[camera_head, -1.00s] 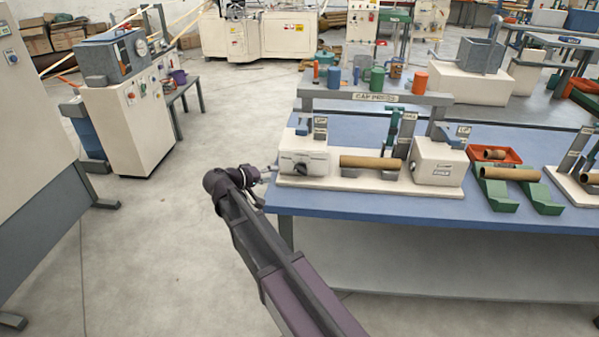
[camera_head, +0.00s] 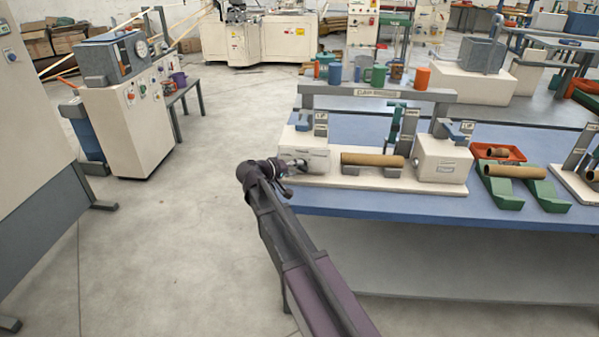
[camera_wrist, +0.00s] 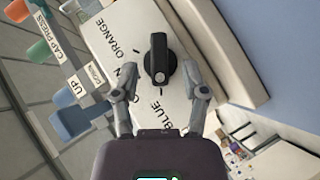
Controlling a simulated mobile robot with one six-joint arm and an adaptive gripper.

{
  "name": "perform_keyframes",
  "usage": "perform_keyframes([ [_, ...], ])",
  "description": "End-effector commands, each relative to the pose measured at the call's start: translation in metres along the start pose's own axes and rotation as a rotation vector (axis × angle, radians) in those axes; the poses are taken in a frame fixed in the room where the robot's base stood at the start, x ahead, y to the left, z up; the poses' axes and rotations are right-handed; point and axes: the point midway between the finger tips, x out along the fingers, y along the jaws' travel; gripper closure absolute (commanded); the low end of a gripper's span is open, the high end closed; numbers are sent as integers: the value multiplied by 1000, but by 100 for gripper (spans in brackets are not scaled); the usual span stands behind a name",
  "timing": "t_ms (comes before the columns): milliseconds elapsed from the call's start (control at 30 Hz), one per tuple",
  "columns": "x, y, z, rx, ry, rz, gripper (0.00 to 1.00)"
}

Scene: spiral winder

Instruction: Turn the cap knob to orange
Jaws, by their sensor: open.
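The cap knob (camera_wrist: 160,62) is a black rotary knob on the white face of the cap press box (camera_head: 303,158). In the wrist view the face carries the words ORANGE, BLUE and a partly hidden word between them. A pale mark shows on the knob's end nearest my gripper; which word it points to I cannot tell for sure. My gripper (camera_wrist: 164,92) is open, its two fingers on either side just short of the knob, with nothing between them. In the head view my gripper (camera_head: 292,165) is at the box's front, and the knob is hidden there.
A brown tube (camera_head: 372,160) lies between the two white boxes on the blue table (camera_head: 420,205). Small coloured cups (camera_head: 378,75) stand on the shelf behind. A blue lever (camera_wrist: 80,118) marked UP is beside the box. Open floor lies left of the table.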

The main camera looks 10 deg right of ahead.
Motion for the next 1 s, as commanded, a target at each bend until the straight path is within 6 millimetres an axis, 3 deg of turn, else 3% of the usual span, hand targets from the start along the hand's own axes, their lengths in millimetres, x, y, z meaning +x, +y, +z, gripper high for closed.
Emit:
perform_keyframes([
  [233, 24, -1, 0, 1, -1, 0, 43],
  [667, 30, 0, 0, 1, 0, 0, 43],
  [867, 30, 0, 0, 1, 0, 0, 98],
  [1000, 26, -2, -2, 1, 2, -3, 98],
])
